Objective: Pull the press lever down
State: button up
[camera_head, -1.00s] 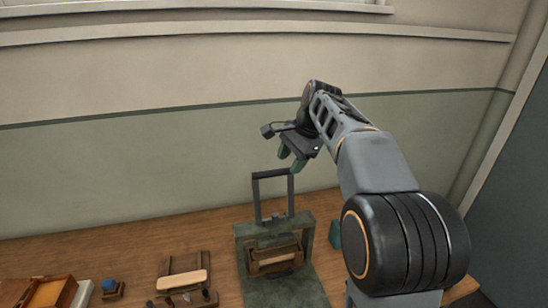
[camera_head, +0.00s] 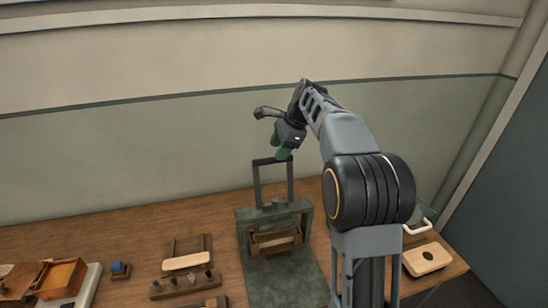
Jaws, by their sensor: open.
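The press (camera_head: 246,218) is a grey-green frame standing on a dark green base on the wooden bench. Its lever (camera_head: 257,185) is a dark upright U-shaped handle with a crossbar on top, standing raised above the frame. A wooden block or holder (camera_head: 275,240) sits inside the press. My gripper (camera_head: 281,154) has green fingers pointing down and is close to the right part of the lever's crossbar. It holds nothing that I can see. I cannot tell whether its fingers touch the bar.
On the bench (camera_head: 130,222) at left are an open wooden box (camera_head: 62,278), a blue item (camera_head: 117,267) on a small block, and a rack with several handles (camera_head: 185,283). A wooden block with a hole (camera_head: 428,258) lies at right. The wall is behind.

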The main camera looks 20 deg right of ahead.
jog(key=shift+x, duration=2.15)
grip_shut()
